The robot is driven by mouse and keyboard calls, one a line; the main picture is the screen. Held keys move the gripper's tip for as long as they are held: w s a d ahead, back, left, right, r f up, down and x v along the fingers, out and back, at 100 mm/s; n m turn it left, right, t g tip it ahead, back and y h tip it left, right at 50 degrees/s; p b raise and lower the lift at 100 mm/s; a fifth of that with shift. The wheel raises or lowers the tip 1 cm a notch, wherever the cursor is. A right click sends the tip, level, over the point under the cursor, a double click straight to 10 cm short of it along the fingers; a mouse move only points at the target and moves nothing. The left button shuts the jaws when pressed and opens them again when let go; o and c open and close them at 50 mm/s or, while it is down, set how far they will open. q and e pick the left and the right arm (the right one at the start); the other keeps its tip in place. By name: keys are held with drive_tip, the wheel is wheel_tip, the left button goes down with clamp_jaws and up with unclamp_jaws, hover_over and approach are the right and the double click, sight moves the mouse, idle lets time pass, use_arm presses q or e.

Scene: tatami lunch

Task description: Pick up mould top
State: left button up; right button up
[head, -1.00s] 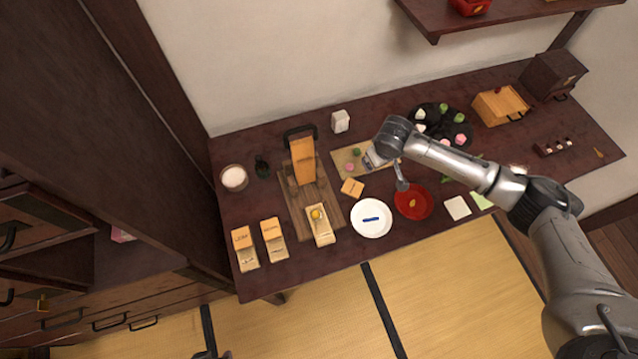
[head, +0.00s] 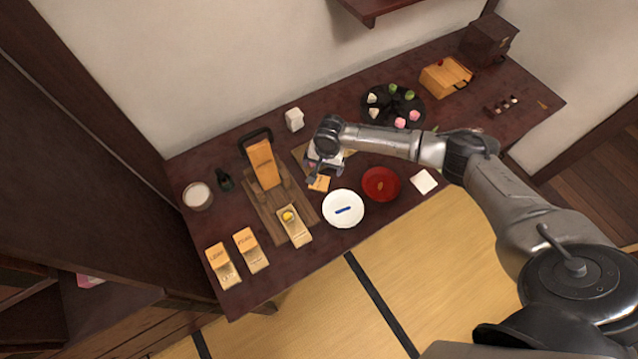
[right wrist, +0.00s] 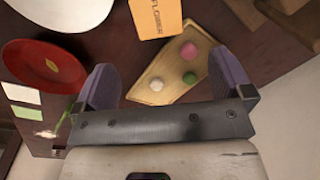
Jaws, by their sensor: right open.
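A flat orange wooden piece marked FLOWER (right wrist: 156,17) shows at the top of the right wrist view. In the head view this piece (head: 319,184) lies just in front of my right gripper (head: 322,164). In the right wrist view the right gripper (right wrist: 166,80) is open and empty, its two purple-grey fingers apart, with the piece beyond the fingertips. Two similar labelled orange pieces stand at the front left, the left one (head: 219,255) and the right one (head: 246,240), each on a pale base. A taller orange piece (head: 263,165) stands on a brown wooden board (head: 257,204). My left gripper is not in view.
A small wooden board (right wrist: 208,45) holds white, green and pink balls below the right gripper. A white plate (head: 331,219) with a blue item and a red bowl (head: 381,185) stand near the table's front. A black tray (head: 402,106) with sweets stands farther back.

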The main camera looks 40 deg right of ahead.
sight(320, 180)
wheel_tip(320, 180, down, 4)
drive_tip(key=shift+w+a+r+b, duration=0.1)
drive_tip(key=shift+w+r+b, duration=0.05)
drive_tip(key=shift+b, duration=0.2)
drive_tip(key=f, duration=0.1)
drive_tip(key=f+b, duration=0.1)
drive_tip(key=f, duration=0.2)
drive_tip(key=shift+a+f, duration=0.1)
drive_tip(key=shift+a, duration=0.2)
drive_tip(key=shift+f, duration=0.6)
drive_tip(key=c, duration=1)
